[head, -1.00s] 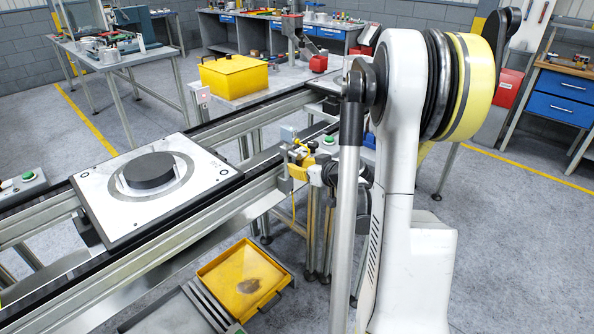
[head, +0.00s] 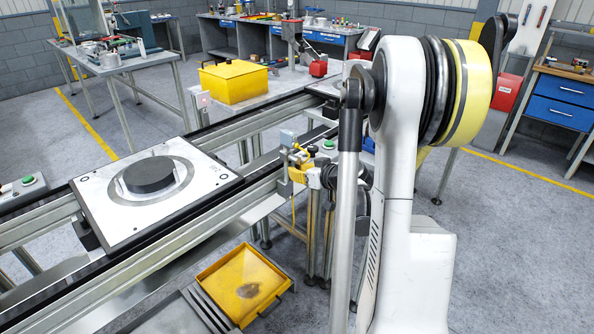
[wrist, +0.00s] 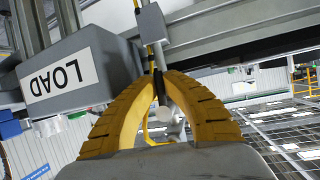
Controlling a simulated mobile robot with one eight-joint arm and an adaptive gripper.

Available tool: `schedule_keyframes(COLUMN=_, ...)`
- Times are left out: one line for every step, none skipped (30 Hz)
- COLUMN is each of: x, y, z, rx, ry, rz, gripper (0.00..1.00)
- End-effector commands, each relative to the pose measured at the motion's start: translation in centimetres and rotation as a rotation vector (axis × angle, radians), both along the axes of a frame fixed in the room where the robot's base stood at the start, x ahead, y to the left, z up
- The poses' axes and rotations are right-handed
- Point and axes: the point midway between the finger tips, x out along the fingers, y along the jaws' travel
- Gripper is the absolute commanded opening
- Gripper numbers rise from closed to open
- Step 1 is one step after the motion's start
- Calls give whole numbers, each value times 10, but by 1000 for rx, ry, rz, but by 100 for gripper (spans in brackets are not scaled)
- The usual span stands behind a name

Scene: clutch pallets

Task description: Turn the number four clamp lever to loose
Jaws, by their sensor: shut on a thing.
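My gripper (wrist: 160,82) has two yellow ribbed fingers. Their tips are together on a slim grey rod (wrist: 167,48), which runs down from a small grey block (wrist: 152,22) in the wrist view. The rod has a pale round end (wrist: 177,126) between the fingers. It looks like a lever, but no number four or loose mark is readable. In the head view my gripper (head: 298,160) shows small and yellow by the conveyor's near rail, partly hidden by my arm. The exact contact is hidden there.
A grey box marked LOAD (wrist: 75,75) stands close left of my fingers in the wrist view. A white pallet (head: 110,215) with a dark disc (head: 149,174) sits on the conveyor. A yellow tray (head: 225,270) lies below. A yellow bin (head: 233,80) stands behind.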

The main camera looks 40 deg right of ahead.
Motion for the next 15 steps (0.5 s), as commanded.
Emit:
schedule_keyframes(x=-1, y=0, z=0, rx=23, ry=3, rz=0, gripper=0)
schedule_keyframes(x=-1, y=1, z=0, rx=41, ry=5, rz=1, gripper=0)
schedule_keyframes(x=-1, y=2, z=1, rx=68, ry=7, rz=0, gripper=0)
schedule_keyframes(x=-1, y=2, z=1, rx=88, ry=9, rz=0, gripper=0)
schedule_keyframes(x=-1, y=3, z=1, rx=112, ry=11, rz=0, gripper=0)
schedule_keyframes(x=-1, y=4, z=1, rx=145, ry=13, rz=0, gripper=0)
schedule_keyframes(x=-1, y=6, z=1, rx=171, ry=15, rz=1, gripper=0)
schedule_keyframes(x=-1, y=6, z=2, rx=198, ry=17, rz=1, gripper=0)
schedule_keyframes(x=-1, y=8, z=2, rx=236, ry=20, rz=1, gripper=0)
schedule_keyframes(x=-1, y=9, z=2, rx=264, ry=22, rz=0, gripper=0)
schedule_keyframes(x=-1, y=10, z=2, rx=292, ry=25, rz=1, gripper=0)
schedule_keyframes(x=-1, y=11, z=3, rx=330, ry=27, rz=0, gripper=0)
schedule_keyframes(x=-1, y=12, z=3, rx=359, ry=30, rz=0, gripper=0)
schedule_keyframes(x=-1, y=12, z=4, rx=388, ry=31, rz=-1, gripper=0)
schedule_keyframes(x=-2, y=14, z=4, rx=426, ry=35, rz=0, gripper=0)
